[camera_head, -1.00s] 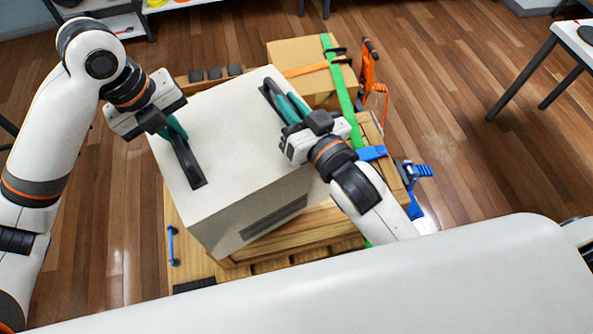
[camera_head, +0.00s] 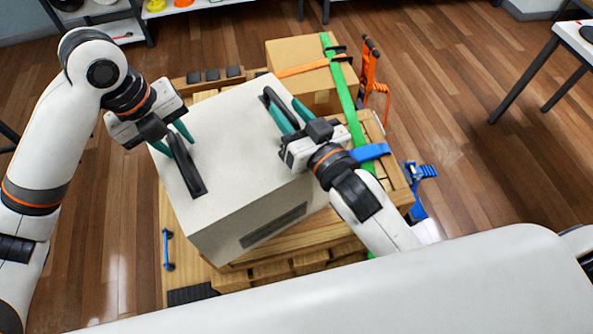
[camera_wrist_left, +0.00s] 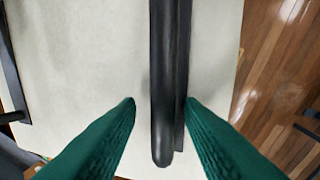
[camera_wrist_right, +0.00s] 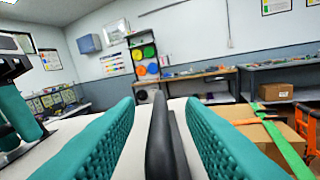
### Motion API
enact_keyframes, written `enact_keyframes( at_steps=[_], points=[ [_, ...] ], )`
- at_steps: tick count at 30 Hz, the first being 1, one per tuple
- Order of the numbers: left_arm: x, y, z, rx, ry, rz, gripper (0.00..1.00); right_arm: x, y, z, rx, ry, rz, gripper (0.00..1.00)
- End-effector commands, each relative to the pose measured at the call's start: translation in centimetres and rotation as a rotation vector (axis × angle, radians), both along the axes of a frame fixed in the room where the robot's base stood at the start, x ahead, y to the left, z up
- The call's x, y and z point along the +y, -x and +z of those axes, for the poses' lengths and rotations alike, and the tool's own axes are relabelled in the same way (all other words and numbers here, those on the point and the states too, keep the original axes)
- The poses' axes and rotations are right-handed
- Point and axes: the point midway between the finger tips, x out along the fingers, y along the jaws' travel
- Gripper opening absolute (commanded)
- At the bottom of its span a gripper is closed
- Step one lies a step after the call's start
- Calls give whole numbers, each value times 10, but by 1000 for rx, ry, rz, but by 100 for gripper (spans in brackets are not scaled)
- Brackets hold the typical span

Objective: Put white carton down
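The white carton (camera_head: 235,140) has two black handles on its top and a dark vent on its front side. It appears to rest on the wooden pallet stack, though its underside is hidden. My left gripper (camera_head: 180,140) is open around the left handle (camera_head: 187,170); the left wrist view shows its teal fingers apart, with gaps on both sides of the handle (camera_wrist_left: 165,90). My right gripper (camera_head: 290,115) is open around the right handle (camera_head: 272,100); the right wrist view shows its fingers standing clear on either side of the handle (camera_wrist_right: 160,140).
A cardboard box (camera_head: 295,55) under a green strap (camera_head: 340,85) and an orange strap stands behind the carton. A blue ratchet (camera_head: 418,175) and an orange ratchet (camera_head: 370,75) are at the right side. A table (camera_head: 575,40) stands far right; the floor between is clear.

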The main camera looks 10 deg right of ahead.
Motion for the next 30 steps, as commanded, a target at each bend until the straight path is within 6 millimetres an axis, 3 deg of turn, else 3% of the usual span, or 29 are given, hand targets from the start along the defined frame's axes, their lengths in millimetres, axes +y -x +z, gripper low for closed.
enact_keyframes(
  at_steps=[10,22,30],
  points=[
    [3,-1,10,-5,-2,2,34,0,0,0,1,3,-1,36],
    [18,4,88,-6,-2,2,34,0,0,-1,1,3,-1,36],
    [22,7,116,-1,-1,1,34,-1,1,-1,1,3,-1,36]
  ],
)
